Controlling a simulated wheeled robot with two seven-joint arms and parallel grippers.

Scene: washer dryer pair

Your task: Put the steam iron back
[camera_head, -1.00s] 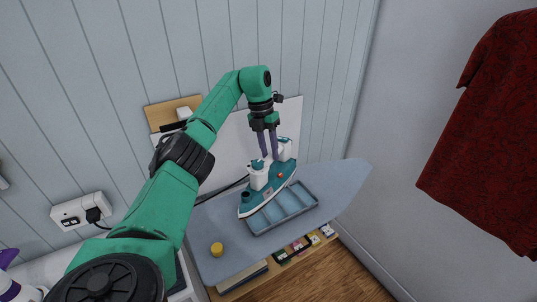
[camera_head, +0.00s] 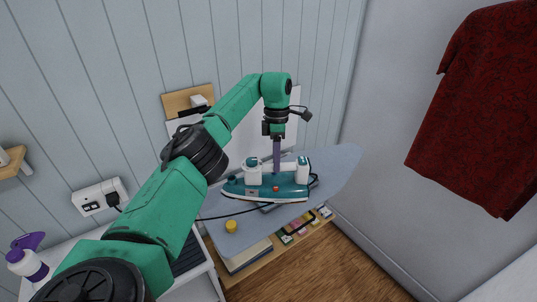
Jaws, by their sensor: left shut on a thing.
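The steam iron (camera_head: 262,187) is teal and white and shows side-on, its nose to the left. My left gripper (camera_head: 276,168) is shut on its handle from above. The iron is over the ironing board (camera_head: 338,168). It hides most of the grey tray (camera_head: 312,183), of which only small parts show behind and below it. I cannot tell exactly how far the iron is above the tray. A dark cord runs by the iron. My right gripper is not in view.
A shelf with books and small boxes (camera_head: 300,227) is below. A wall socket (camera_head: 98,197) and a spray bottle (camera_head: 27,258) are at left. A red shirt (camera_head: 475,110) hangs at right.

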